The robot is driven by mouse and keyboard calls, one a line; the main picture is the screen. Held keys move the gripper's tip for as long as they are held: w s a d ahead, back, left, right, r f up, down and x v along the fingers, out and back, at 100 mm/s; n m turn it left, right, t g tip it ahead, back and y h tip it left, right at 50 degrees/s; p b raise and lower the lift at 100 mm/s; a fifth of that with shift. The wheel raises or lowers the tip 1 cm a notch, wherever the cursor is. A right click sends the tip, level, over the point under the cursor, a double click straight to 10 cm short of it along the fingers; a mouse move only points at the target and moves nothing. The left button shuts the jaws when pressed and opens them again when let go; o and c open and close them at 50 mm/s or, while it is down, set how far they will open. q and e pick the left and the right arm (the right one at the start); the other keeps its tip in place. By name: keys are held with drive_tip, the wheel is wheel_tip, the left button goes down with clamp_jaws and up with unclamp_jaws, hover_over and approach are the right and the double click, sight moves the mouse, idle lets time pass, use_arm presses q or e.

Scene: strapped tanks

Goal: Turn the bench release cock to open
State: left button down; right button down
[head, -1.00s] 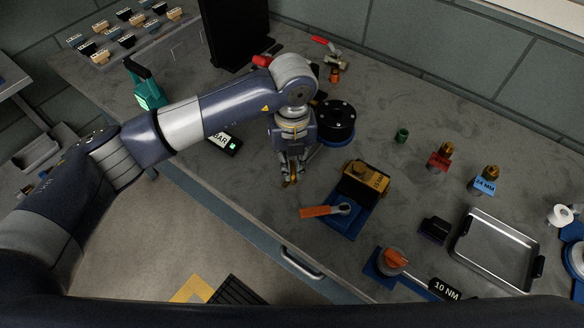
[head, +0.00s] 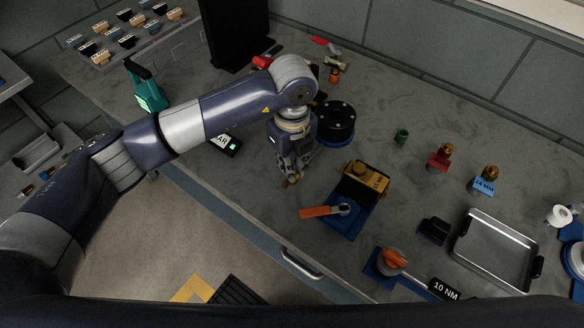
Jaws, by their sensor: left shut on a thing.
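An orange-handled lever (head: 322,211) sits on a blue base plate (head: 346,225), beside a yellow and black block (head: 365,181). Its handle points left. An orange knob (head: 393,258) sits on another blue base at the front edge. A red-handled valve fitting (head: 328,47) lies at the back. Which of these is the release cock, I cannot tell for sure. My left gripper (head: 290,179) points down, just left of and behind the lever, apart from it. It is shut on a small brass-coloured piece, mostly hidden by the fingers. My right gripper is not in view.
A black round flange (head: 335,122) stands close behind my left gripper. Red-tagged (head: 439,157) and blue-tagged (head: 484,184) brass fittings and a metal tray (head: 497,250) are to the right. A black meter (head: 226,144) lies under my left forearm. A drawer handle (head: 301,265) is at the front.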

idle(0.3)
use_arm(q)
drive_tip(key=shift+n, duration=1.5)
drive_tip(key=c, duration=1.6)
unclamp_jaws()
drive_tip(key=shift+p, duration=0.3)
drive_tip(key=shift+r+p, duration=2.4)
drive_tip(key=shift+r, duration=1.65)
drive_tip(key=o, duration=0.6)
drive_tip(key=shift+c, duration=0.2)
